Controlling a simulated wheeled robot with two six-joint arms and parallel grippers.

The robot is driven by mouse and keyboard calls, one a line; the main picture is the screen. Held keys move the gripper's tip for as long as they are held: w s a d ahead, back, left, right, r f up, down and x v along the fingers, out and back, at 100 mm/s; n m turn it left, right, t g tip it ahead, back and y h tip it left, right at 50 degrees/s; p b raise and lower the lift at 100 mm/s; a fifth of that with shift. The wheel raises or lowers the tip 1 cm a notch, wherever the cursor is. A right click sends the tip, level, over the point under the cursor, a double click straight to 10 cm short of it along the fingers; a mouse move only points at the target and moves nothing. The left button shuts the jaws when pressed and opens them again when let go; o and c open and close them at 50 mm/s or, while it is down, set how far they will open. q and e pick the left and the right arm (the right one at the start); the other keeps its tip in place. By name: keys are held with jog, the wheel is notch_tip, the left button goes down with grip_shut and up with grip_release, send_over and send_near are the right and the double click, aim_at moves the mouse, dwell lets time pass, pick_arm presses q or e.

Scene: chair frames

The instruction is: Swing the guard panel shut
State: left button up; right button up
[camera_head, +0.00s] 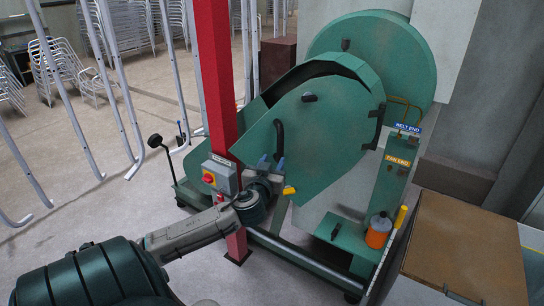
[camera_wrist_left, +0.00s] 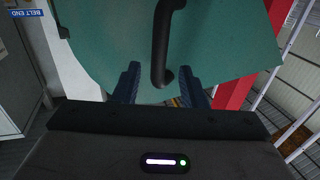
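The green guard panel (camera_head: 330,135) stands swung out from the machine, with a dark hinge at its right edge. An opening shows behind its top edge. Its black bar handle (camera_head: 279,137) is near the panel's left side. In the left wrist view the panel (camera_wrist_left: 215,40) fills the upper middle and the handle (camera_wrist_left: 161,45) hangs down the centre. My left gripper (camera_head: 272,163) is at the handle's lower end. In the left wrist view my left gripper (camera_wrist_left: 158,85) is open, its blue fingers on either side of the handle, with gaps visible. My right gripper is not in view.
A red post (camera_head: 216,80) with a grey switch box (camera_head: 219,174) stands close to my left arm. An orange container (camera_head: 378,231) sits on the machine's base. A brown-topped box (camera_head: 468,250) is at right. Metal chair frames (camera_head: 105,75) stand at left, with open floor among them.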

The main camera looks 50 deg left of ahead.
aim_at(279, 149)
pick_arm(q)
jog(key=x, duration=0.8)
jog(key=shift+w+a+r+b, duration=0.1)
jog(key=shift+w+r+b, duration=0.1)
jog(key=shift+b, duration=0.15)
jog(key=shift+s+f, duration=0.15)
jog(key=c, duration=0.8)
jog(key=shift+w+a+b, duration=0.55)
jog(key=shift+w+a, duration=0.25)
jog(key=shift+a, duration=0.65)
jog(key=shift+w+a+b, duration=0.5)
jog(key=shift+w+a, duration=0.3)
jog(key=shift+a, duration=0.6)
jog(key=shift+w+a+b, duration=0.55)
jog(key=shift+w+a, duration=0.3)
jog(key=shift+a, duration=0.6)
jog(key=o, duration=1)
jog(key=shift+s, duration=0.1)
